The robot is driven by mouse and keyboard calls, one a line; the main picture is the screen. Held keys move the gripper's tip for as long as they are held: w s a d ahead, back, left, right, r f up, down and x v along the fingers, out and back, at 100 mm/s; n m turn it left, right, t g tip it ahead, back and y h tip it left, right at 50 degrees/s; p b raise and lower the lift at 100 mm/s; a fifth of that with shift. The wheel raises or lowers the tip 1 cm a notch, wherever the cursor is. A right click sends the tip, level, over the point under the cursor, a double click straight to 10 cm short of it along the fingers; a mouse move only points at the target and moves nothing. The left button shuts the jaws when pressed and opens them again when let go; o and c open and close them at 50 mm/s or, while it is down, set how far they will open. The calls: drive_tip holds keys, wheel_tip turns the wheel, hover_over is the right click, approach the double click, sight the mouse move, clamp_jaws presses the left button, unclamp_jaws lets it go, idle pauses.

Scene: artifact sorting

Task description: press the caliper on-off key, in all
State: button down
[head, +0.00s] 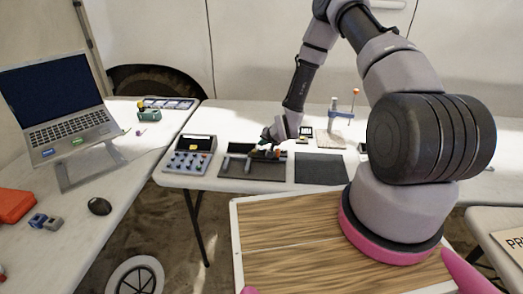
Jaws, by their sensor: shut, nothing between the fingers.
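My gripper (268,146) is at the end of the arm, low over the back table. It is shut and points down at a dark tray or mat (238,170). Small items on that tray, grey, yellow and red, lie right beneath and beside the fingertips. The caliper is probably among them, but it is too small and partly hidden by the gripper to make out. Its on-off key cannot be seen, and I cannot tell whether the fingertips touch anything.
A grey box with a display and blue knobs (189,155) stands left of the tray. A flat black mat (321,169) lies to the right. A laptop (58,105) and mouse (99,206) are on the left table.

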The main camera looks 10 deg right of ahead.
drive_tip(key=shift+f, duration=0.1)
idle(0.7)
drive_tip(key=shift+f, duration=0.35)
drive_tip(key=shift+f, duration=0.35)
idle(0.6)
drive_tip(key=shift+r, duration=0.8)
drive_tip(key=shift+r, duration=2.5)
